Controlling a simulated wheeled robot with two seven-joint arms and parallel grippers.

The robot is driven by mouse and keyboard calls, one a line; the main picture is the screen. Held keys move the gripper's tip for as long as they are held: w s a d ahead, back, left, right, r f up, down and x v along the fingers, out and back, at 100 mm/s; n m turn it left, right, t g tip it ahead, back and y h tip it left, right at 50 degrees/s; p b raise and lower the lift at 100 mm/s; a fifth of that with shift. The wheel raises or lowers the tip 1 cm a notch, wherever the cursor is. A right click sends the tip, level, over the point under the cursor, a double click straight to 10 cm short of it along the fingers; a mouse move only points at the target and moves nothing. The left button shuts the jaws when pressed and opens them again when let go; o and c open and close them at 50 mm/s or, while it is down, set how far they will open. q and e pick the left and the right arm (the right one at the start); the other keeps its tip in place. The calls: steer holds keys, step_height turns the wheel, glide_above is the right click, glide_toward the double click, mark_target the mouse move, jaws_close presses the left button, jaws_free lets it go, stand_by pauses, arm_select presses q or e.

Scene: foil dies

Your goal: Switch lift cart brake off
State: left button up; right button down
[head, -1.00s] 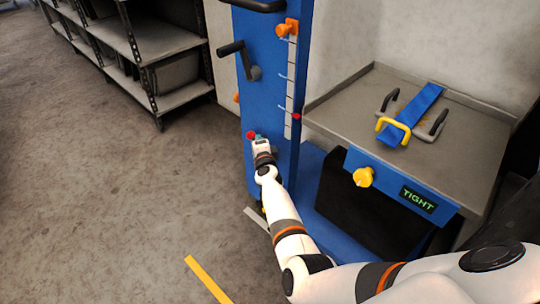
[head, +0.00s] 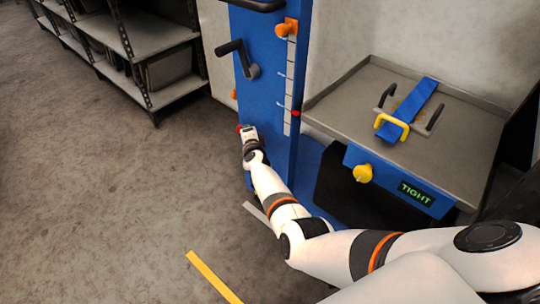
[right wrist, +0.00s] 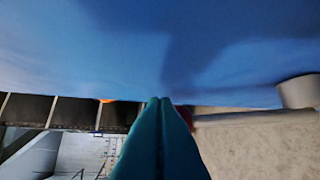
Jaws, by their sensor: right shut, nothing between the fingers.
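The blue lift cart mast (head: 265,100) stands upright at the centre of the head view. A small red part (head: 238,128) shows at its lower left edge, mostly hidden behind my right gripper (head: 243,129). In the right wrist view, my right gripper's teal fingers (right wrist: 160,105) are together and empty, close to the blue surface. A dark red part (right wrist: 186,115) shows just right of the fingertips, partly covered by them; I cannot tell whether they touch it. My left gripper is not in view.
A black crank (head: 240,58) and an orange knob (head: 286,29) stick out of the mast. Shelves (head: 130,45) stand left; the floor between is clear.

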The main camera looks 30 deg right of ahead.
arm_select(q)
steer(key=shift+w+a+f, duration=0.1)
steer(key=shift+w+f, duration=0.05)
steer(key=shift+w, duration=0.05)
arm_select(e)
steer(key=shift+w+a, duration=0.15)
steer(key=shift+w, duration=0.2)
steer(key=shift+w, duration=0.1)
